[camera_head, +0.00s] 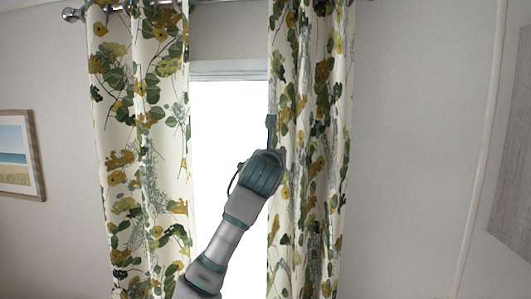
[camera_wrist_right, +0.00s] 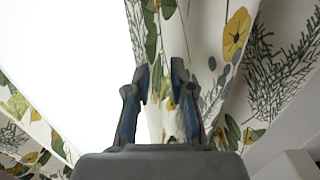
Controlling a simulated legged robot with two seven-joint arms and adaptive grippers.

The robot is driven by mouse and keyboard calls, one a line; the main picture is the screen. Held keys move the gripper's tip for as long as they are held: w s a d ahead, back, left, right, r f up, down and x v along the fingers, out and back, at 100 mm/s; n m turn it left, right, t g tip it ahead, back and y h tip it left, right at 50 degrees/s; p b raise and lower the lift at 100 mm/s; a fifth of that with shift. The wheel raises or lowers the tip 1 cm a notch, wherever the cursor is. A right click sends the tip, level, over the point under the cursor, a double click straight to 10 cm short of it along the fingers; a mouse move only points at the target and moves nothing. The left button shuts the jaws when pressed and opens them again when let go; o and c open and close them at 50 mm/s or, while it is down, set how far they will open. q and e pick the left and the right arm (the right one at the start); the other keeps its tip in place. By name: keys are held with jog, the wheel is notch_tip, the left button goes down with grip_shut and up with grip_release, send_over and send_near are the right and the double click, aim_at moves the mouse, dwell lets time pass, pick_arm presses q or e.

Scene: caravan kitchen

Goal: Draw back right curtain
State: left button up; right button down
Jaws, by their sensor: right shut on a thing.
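The right curtain (camera_head: 312,140) hangs at the right side of the bright window, cream with green and yellow leaves and flowers. My right gripper (camera_head: 271,122) is at its left edge, at mid-height of the window. In the right wrist view my right gripper (camera_wrist_right: 160,75) has its two fingers on either side of the edge of the right curtain (camera_wrist_right: 215,50), shut on a fold of its cloth. The far finger is largely hidden in the head view. The left gripper is in neither view.
The left curtain (camera_head: 140,150) hangs at the window's left side. The bright window (camera_head: 228,130) shows between the curtains. A curtain rod with a round end (camera_head: 72,14) runs along the top. A framed picture (camera_head: 18,155) hangs at the left.

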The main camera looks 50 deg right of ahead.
jog(key=shift+d+f, duration=0.15)
jog(key=shift+d, duration=0.1)
